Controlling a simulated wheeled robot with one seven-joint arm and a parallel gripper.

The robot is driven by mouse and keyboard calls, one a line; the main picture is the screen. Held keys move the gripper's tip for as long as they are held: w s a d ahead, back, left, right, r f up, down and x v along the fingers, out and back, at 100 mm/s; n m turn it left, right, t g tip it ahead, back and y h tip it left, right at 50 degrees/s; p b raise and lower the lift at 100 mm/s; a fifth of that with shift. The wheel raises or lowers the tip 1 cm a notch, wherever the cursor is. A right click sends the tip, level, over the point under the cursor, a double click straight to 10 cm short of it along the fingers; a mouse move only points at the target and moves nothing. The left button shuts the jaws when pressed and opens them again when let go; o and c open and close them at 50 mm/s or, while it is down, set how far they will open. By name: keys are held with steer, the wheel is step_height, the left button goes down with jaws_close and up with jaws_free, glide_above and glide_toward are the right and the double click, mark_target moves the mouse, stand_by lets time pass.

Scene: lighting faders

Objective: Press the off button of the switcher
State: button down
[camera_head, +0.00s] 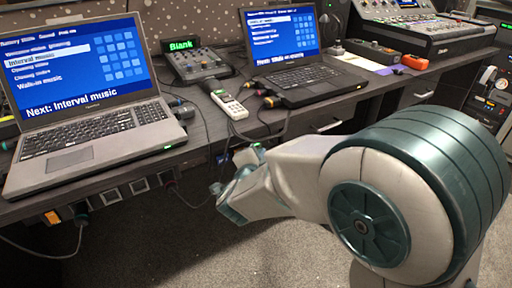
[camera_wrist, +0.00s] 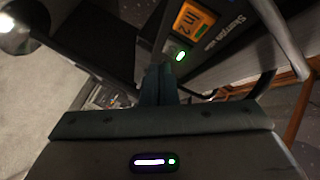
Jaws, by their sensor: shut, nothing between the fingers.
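In the wrist view, a dark panel, which may be the switcher, carries an orange button marked "In 2" (camera_wrist: 193,18) and a small green light (camera_wrist: 180,56) beside it. White lettering on the panel is partly readable. My gripper (camera_wrist: 160,72) is shut and empty, with its fingertips close below the green light; I cannot tell whether they touch the panel. In the head view, my gripper (camera_head: 220,190) is low in front of the desk edge. I cannot make out which button is the off button.
The desk holds a left laptop (camera_head: 85,140), a right laptop (camera_head: 300,78), a small unit with a green "Blank" display (camera_head: 182,45) and a white remote (camera_head: 229,105). A mixing console (camera_head: 420,35) stands at the back right. Cables hang below the desk edge. The carpet (camera_head: 130,245) is clear.

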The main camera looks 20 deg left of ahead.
steer(key=s+d, duration=0.3)
steer(key=shift+s+d+b, duration=0.1)
steer(key=shift+d+b, duration=0.3)
steer(key=shift+r, duration=0.1)
stand_by(0.7)
steer(key=d+r+n+g+y+p, duration=0.25)
steer(key=d+r+p, duration=0.25)
steer(key=r+p, duration=0.4)
steer(key=d+r+n+g+y+p, duration=0.1)
steer(key=d+r+n+g+p, duration=0.25)
steer(key=r+p, duration=0.6)
steer(key=s+d+r+n+g+h+p, duration=0.2)
steer(key=s+d+r+g+p, duration=0.1)
steer(key=s+d+r+p, duration=0.4)
steer(key=s+d+r+n+g+h+p, duration=0.2)
steer(key=s+d+r+g+h+p, duration=0.1)
steer(key=s+d+r+p, duration=0.4)
steer(key=s+d+p, duration=0.3)
steer(key=d, duration=0.3)
steer(key=shift+d+r+g, duration=0.15)
steer(key=shift+r+g, duration=0.15)
steer(key=shift+r, duration=0.1)
steer(key=shift+w, duration=0.1)
